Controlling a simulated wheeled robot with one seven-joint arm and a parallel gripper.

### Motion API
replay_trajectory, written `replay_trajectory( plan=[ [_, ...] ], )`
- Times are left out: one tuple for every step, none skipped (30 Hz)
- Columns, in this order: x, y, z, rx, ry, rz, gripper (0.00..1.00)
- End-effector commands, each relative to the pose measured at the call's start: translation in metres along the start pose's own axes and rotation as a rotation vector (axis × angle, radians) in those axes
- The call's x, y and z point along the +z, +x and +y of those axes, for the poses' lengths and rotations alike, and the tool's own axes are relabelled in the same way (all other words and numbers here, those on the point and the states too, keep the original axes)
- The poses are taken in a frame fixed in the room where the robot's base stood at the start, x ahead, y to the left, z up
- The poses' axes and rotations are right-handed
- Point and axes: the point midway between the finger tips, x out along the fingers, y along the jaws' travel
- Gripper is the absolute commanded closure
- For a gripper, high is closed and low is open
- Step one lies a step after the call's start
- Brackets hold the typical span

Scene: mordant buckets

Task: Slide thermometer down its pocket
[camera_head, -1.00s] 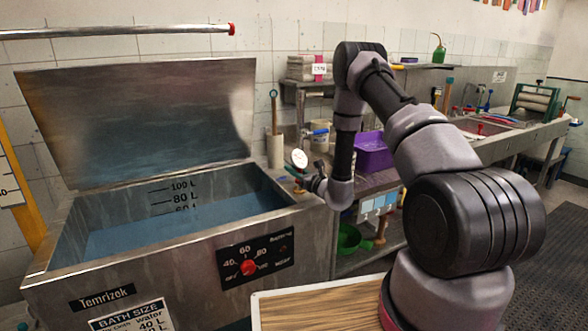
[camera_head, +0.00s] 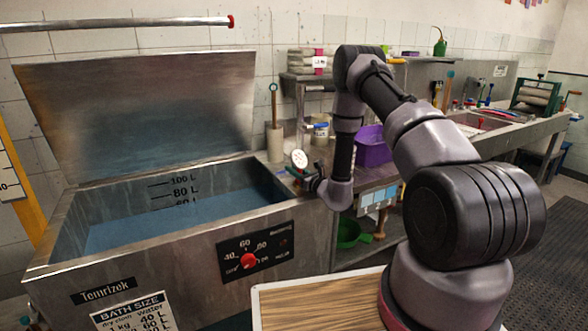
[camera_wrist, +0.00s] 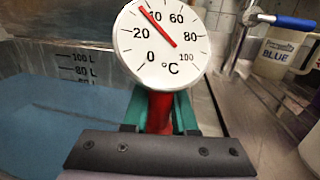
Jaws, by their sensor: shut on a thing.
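The thermometer has a round white dial (camera_wrist: 163,45) with a red needle pointing near 40 °C and a red part (camera_wrist: 158,110) below the dial. In the head view its dial (camera_head: 299,159) stands above my gripper (camera_head: 298,173), at the right end of the steel bath (camera_head: 150,262). My gripper also shows in the wrist view (camera_wrist: 158,120), its green fingers shut on the red part under the dial. The thermometer's lower end and its pocket are hidden in both views.
The bath holds blue liquid (camera_head: 150,228), and its lid (camera_head: 140,115) stands open behind. A white jug marked BLUE (camera_wrist: 285,55) with a blue-handled tool is to the right. A purple tub (camera_head: 372,148) sits on the side bench.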

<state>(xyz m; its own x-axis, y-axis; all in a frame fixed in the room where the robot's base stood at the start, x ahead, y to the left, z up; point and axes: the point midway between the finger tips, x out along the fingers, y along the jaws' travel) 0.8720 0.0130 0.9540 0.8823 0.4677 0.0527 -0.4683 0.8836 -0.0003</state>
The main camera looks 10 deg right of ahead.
Motion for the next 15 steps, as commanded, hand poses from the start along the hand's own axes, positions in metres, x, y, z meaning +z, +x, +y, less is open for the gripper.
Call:
replay_trajectory(
  plan=[
    [-0.0014,-0.0001,-0.0001,0.0,0.0,0.0,1.0],
    [-0.0021,-0.0001,-0.0001,0.0,0.001,0.0,1.0],
    [-0.0029,-0.0002,-0.0001,0.0,0.001,0.0,1.0],
    [-0.0026,-0.0001,-0.0001,0.0,0.0,-0.001,0.67],
    [-0.0024,-0.0001,-0.0001,0.0,0.0,-0.001,0.55],
    [-0.0024,-0.0001,-0.0001,0.0,0.0,-0.001,0.4],
    [-0.0024,-0.0001,0.0,0.0,0.0,-0.001,0.39],
    [-0.0024,-0.0001,0.0,0.0,0.0,-0.001,0.39],
    [-0.0024,-0.0002,0.0,0.0,0.0,0.0,0.39],
    [-0.0024,-0.0002,0.0,0.0,0.0,0.0,0.39],
    [-0.0024,-0.0002,0.0,0.0,0.0,0.0,0.39],
    [-0.0024,-0.0002,0.0,0.0,0.0,0.0,0.39],
    [-0.0024,-0.0002,0.0,0.0,0.0,0.0,0.39],
    [-0.0026,-0.0003,0.0001,0.0,0.0,0.0,0.39],
    [-0.0026,-0.0007,0.0,0.0,0.001,0.0,0.39]
  ],
)
